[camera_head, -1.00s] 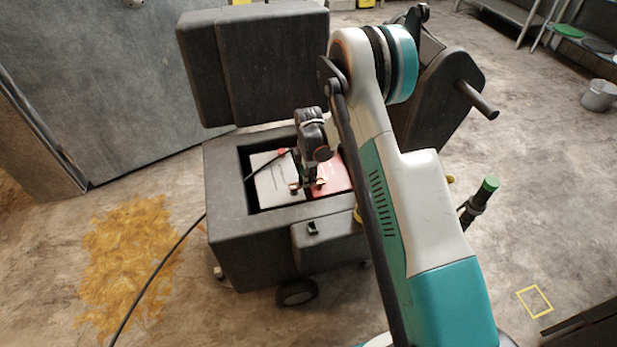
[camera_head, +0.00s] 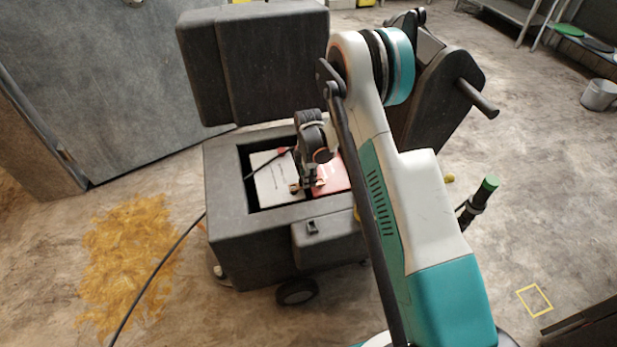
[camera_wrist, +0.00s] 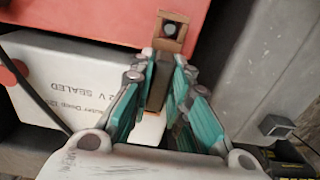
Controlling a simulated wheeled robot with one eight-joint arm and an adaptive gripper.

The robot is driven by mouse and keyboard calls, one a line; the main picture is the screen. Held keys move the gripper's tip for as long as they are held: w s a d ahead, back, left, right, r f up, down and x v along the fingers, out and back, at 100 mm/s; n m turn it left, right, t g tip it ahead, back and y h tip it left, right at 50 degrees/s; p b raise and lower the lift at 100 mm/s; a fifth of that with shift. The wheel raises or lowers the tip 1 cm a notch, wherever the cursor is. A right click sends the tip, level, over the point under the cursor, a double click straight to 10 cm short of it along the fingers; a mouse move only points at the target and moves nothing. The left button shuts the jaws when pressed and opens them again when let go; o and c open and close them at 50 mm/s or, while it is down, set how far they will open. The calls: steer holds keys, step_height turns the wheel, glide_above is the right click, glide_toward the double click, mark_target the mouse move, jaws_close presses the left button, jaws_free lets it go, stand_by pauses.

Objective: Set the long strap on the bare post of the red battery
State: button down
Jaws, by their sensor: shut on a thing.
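The red battery (camera_head: 331,176) lies in the open bay of the dark cart, right of the white battery. It also fills the top of the wrist view (camera_wrist: 90,18). My gripper (camera_wrist: 168,98) is shut on the long strap, a copper-brown strip (camera_wrist: 159,88) mostly hidden between the teal fingers. The strap's far end (camera_wrist: 173,45) shows past the fingertips, against the red battery's edge, with a dark round spot in it. I cannot tell if this is an empty hole or a post through it. In the head view my gripper (camera_head: 308,186) is over the seam between the batteries.
The white battery (camera_wrist: 70,80) has a red cap (camera_wrist: 8,72) and a black cable. The bay's dark rim (camera_head: 228,185) surrounds both batteries. The raised lid (camera_head: 255,65) stands behind. A green-topped handle (camera_head: 490,184) is at the right.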

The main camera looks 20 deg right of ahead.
steer(key=shift+f, duration=0.85)
steer(key=c, duration=1.4)
jaws_free()
steer(key=shift+c, duration=0.2)
steer(key=shift+r, duration=0.1)
step_height(320, 180, up, 12)
steer(key=shift+f, duration=0.1)
